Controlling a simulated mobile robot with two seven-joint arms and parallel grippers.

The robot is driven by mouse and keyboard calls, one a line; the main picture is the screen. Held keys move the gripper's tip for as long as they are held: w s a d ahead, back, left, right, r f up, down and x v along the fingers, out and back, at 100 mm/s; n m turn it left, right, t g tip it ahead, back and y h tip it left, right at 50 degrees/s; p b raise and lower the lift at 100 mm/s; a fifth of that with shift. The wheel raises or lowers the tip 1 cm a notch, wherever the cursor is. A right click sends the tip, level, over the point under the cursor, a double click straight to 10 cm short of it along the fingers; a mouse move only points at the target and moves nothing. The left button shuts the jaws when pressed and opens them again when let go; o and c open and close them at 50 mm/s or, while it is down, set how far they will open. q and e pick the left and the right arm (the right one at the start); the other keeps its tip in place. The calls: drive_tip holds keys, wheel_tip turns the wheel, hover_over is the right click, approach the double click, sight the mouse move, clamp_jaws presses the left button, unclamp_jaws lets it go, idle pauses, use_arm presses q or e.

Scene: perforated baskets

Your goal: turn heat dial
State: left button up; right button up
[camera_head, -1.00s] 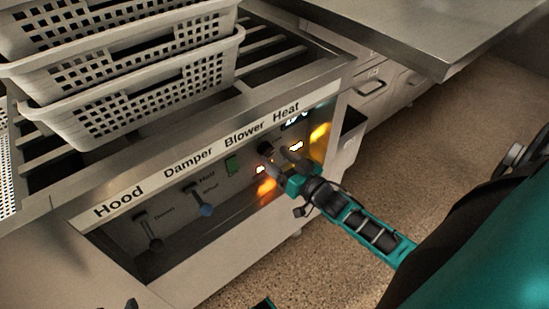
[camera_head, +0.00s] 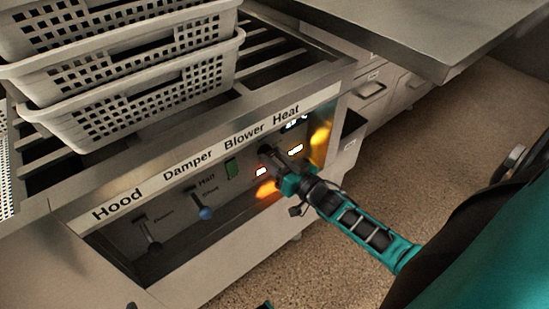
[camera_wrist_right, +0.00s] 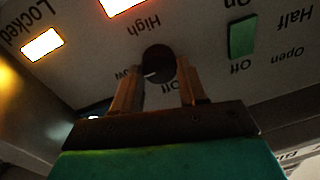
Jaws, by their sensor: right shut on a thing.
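The heat dial (camera_wrist_right: 158,64) is a round dark knob with a pale pointer mark, seen in the right wrist view among the words High, Low and Off. My right gripper (camera_head: 272,154) reaches the panel under the Heat label in the head view. In the right wrist view its two fingers (camera_wrist_right: 160,85) stand on either side of the dial, shut on it. In the head view the gripper largely hides the dial. My left gripper cannot be made out in the head view.
The control panel (camera_head: 175,225) also holds a green blower switch (camera_head: 232,168), a blue-tipped damper lever (camera_head: 205,213) and a hood lever (camera_head: 153,247). Lit orange indicators (camera_head: 295,150) glow beside the dial. Stacked perforated baskets (camera_head: 140,105) stand on the slatted top above.

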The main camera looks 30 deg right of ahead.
drive_tip(key=shift+c, duration=0.5)
drive_tip(key=shift+n, duration=0.4)
drive_tip(key=n+p, duration=0.1)
drive_tip(key=n, duration=0.1)
drive_tip(key=shift+a+r+n, duration=0.1)
drive_tip(key=shift+n, duration=0.3)
drive_tip(key=n+p, duration=0.1)
drive_tip(key=n, duration=0.4)
drive_tip(key=shift+a+n+h, duration=0.1)
drive_tip(key=shift+n+h, duration=0.25)
drive_tip(key=shift+n, duration=1.85)
drive_tip(key=shift+a+n+h, duration=0.1)
drive_tip(key=shift+n+h, duration=0.25)
drive_tip(key=shift+n, duration=1.85)
drive_tip(key=shift+g, duration=0.3)
drive_tip(key=o, duration=1.1)
drive_tip(key=shift+c, duration=0.2)
